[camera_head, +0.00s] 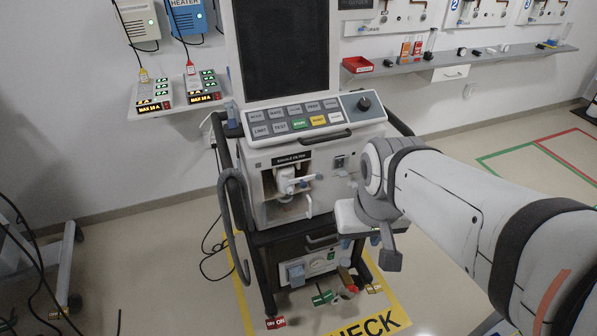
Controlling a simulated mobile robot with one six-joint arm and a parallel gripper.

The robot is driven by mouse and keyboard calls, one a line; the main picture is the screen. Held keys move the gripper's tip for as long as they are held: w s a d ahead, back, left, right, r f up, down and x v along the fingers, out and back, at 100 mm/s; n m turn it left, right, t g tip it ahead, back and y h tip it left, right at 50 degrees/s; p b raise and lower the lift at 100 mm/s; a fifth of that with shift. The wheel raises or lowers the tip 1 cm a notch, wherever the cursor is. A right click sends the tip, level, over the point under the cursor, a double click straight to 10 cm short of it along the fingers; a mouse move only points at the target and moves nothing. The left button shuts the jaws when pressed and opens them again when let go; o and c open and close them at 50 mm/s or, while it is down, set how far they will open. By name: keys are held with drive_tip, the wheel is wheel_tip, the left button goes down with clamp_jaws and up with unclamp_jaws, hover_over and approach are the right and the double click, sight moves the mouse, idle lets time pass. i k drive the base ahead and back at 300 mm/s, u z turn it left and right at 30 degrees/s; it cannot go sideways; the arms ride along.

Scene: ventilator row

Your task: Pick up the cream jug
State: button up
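I cannot clearly make out a cream jug in the head view. A small off-white object (286,181) sits in the open bay at the front of the ventilator (262,160), but it is too small to tell what it is. My arm reaches in from the right, and its wrist is in front of the ventilator's right side. My gripper (360,241) points down below the wrist, right of the bay and apart from the off-white object. Its fingers are small and partly hidden, so I cannot tell whether they are open. I see nothing held.
The ventilator stands on a cart with a dark frame and a looped grey hose (232,225) on its left. Small coloured tags and a red-tipped part (350,291) are low at its front. A wall shelf (480,62) holds a red tray (357,64).

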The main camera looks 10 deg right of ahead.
sight(345, 298)
drive_tip(key=z, duration=2)
drive_tip(key=k, duration=1.65)
drive_tip(key=u, duration=0.9)
drive_tip(key=i, duration=1)
drive_tip(key=u, duration=0.05)
